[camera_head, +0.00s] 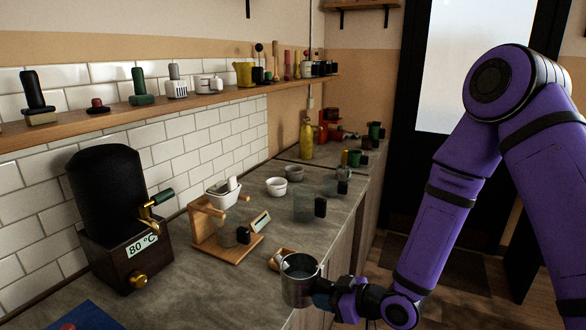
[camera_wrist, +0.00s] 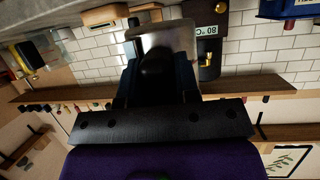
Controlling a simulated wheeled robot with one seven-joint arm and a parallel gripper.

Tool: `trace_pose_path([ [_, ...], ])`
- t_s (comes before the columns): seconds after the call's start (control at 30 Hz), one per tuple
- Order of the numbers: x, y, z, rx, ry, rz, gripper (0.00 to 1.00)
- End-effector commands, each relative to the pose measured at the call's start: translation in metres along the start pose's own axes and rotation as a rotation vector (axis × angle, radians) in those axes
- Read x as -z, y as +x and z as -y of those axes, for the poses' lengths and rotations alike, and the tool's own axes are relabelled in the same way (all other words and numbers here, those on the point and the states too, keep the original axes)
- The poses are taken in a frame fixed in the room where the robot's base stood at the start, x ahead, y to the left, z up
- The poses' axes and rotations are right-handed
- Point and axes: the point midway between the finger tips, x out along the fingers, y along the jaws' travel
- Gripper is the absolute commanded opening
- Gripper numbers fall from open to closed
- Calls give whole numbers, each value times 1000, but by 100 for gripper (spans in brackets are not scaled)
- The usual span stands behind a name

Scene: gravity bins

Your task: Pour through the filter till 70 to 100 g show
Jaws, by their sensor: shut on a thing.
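My gripper (camera_head: 323,292) is shut on a steel jug (camera_head: 298,288), held upright or nearly so at the counter's front edge. In the wrist view the jug (camera_wrist: 165,38) shows upside down beyond the fingers. A white filter (camera_head: 222,195) sits in a wooden stand (camera_head: 205,228), back and left of the jug. Under it a clear glass vessel with a black handle (camera_head: 243,235) stands on the wooden base. A small display (camera_head: 261,221) is on the base's right side; its figures are too small to read. The jug is apart from the filter.
A black water dispenser (camera_head: 105,195) with a brass tap, marked 80 °C, stands at left. A small wooden item (camera_head: 282,258) lies behind the jug. A clear glass container (camera_head: 304,206) and white bowls (camera_head: 276,186) stand farther back. A wall shelf (camera_head: 170,105) runs above.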

Motion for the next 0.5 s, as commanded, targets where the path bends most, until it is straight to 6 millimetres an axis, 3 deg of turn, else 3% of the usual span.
trace_pose_path([
  [0.17,-29,-20,-69,-262,109,1,0],
  [0.3,-60,-50,-126,-500,208,3,0],
  [0.5,-104,-102,-187,-789,326,1,0],
])
